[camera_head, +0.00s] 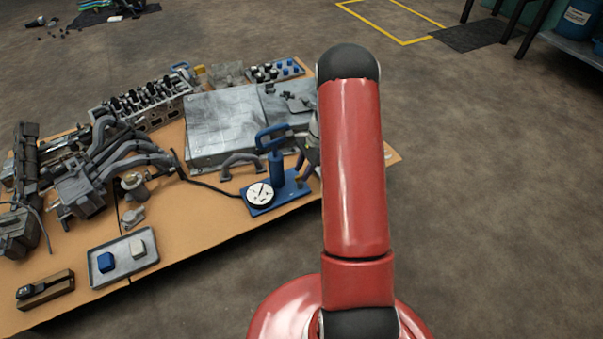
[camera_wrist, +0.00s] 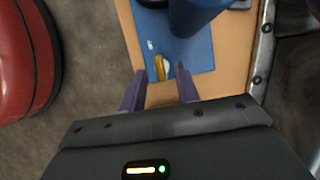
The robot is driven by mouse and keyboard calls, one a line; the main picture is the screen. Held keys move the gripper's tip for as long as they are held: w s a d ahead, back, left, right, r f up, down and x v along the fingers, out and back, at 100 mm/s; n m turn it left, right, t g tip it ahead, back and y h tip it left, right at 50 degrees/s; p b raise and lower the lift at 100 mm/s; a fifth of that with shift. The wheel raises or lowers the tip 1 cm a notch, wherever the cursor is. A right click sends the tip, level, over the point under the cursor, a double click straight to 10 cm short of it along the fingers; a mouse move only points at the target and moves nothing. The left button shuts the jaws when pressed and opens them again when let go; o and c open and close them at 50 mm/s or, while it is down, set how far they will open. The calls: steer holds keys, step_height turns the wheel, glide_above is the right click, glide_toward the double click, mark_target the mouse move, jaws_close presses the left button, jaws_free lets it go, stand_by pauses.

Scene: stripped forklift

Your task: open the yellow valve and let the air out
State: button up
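The yellow valve (camera_wrist: 160,68) shows in the wrist view as a small upright yellow lever with a pale part beside it, on a blue base plate (camera_wrist: 198,56). My gripper (camera_wrist: 160,75) is open, with one purple finger on each side of the lever. I cannot tell whether either finger touches it. In the head view the blue hand pump (camera_head: 277,167) stands on its plate with a white-faced gauge (camera_head: 261,194), at the table's front edge.
The pump's blue cylinder (camera_wrist: 196,14) rises close beside the valve in the wrist view. Behind the pump lies a large grey metal block (camera_head: 225,125). A grey tray (camera_head: 124,271) with two small blocks sits front left on the table.

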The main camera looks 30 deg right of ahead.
steer(key=shift+x, duration=0.85)
jaws_close()
steer(key=shift+r, duration=0.1)
